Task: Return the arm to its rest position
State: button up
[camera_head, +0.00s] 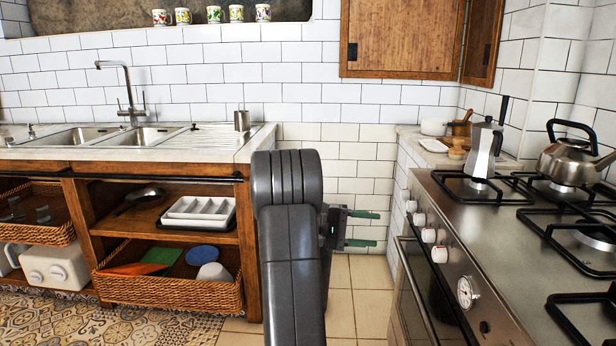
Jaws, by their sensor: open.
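My arm (290,230) stands upright in the middle of the head view, dark grey, folded with its rounded joint at the top. My gripper (368,229) sticks out to the right from behind it, with two green-tipped fingers, one above the other. The fingers are apart and nothing is between them. The gripper's base is partly hidden behind my arm. It is in front of the gap between the sink counter and the stove, touching nothing that I can see.
The wooden sink counter (240,153) with open shelves is to the left. A wicker basket (170,291) holds dishes, and a white cutlery tray (199,212) sits above. The stove (470,212) is close on the right, with a moka pot (484,150) and kettle (568,160). Tiled floor shows between.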

aim_at(423, 233)
jog(key=d, duration=0.4)
jog(key=d+b, duration=0.1)
jog(key=d, duration=0.4)
jog(key=s+d+b, duration=0.1)
jog(key=d, duration=0.3)
jog(key=shift+s+d+f, duration=0.1)
jog(key=shift+d+f, duration=0.15)
jog(key=shift+d, duration=0.15)
jog(key=shift+a+r+n+p, duration=0.1)
jog(key=shift+a+n+p, duration=0.05)
jog(key=shift+n+p, duration=0.7)
jog(key=n+p, duration=0.4)
jog(key=p, duration=0.3)
jog(key=shift+g, duration=0.3)
jog(key=n+p, duration=0.4)
jog(key=p, duration=0.1)
jog(key=n+p, duration=0.3)
jog(key=p, duration=0.1)
jog(key=shift+n, duration=0.35)
jog(key=a, duration=0.3)
jog(key=shift+w+a+f, duration=0.2)
jog(key=shift+w+f, duration=0.1)
jog(key=shift+w, duration=0.1)
jog(key=shift+a, duration=0.5)
